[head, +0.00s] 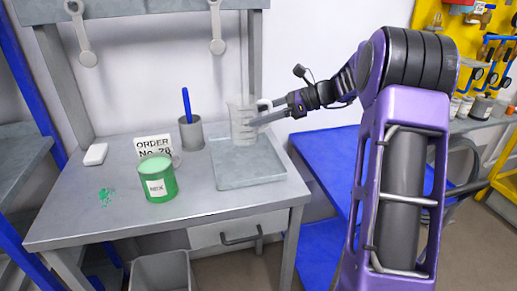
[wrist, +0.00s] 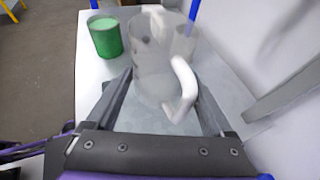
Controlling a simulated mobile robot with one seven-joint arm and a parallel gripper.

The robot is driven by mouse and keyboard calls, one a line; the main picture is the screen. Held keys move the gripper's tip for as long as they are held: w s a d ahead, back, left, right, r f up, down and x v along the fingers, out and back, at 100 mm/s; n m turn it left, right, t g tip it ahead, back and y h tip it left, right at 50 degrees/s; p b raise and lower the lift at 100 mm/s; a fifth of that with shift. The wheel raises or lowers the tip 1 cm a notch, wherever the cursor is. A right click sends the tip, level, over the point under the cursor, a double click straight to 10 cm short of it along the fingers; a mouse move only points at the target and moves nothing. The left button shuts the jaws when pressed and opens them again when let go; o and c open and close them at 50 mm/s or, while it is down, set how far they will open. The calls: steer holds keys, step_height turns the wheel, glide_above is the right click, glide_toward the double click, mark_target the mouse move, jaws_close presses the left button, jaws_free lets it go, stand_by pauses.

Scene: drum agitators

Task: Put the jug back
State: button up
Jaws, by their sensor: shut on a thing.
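The jug (head: 241,122) is clear and greyish with a white handle and spout. It is upright over the back part of a grey square tray (head: 262,172) on the workbench; I cannot tell whether its base touches the tray. My gripper (head: 257,114) reaches in from the right and is shut on the jug. In the wrist view the jug (wrist: 158,62) is between the two fingers of my gripper (wrist: 158,98), with its handle towards the camera. It looks empty, though the view is blurred.
A green can (head: 160,188) of green paint stands left of the tray, before an order sign (head: 153,146). A grey cup (head: 190,134) holds a blue pen. A white block (head: 95,154) and green splash (head: 106,196) are at left. A bin (head: 160,270) is below.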

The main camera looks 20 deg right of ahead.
step_height(320, 180, down, 8)
steer(key=shift+r+b, duration=0.25)
steer(key=shift+b, duration=0.4)
steer(key=shift+f, duration=0.2)
steer(key=o, duration=1.3)
steer(key=shift+r, duration=0.1)
steer(key=shift+d+r, duration=0.15)
steer(key=shift+r, duration=0.05)
steer(key=p+v, duration=0.1)
steer(key=v, duration=1)
steer(key=shift+s+d+r+p, duration=0.1)
steer(key=shift+s+d+p, duration=0.05)
steer(key=shift+d+p, duration=0.2)
steer(key=shift+a, duration=0.1)
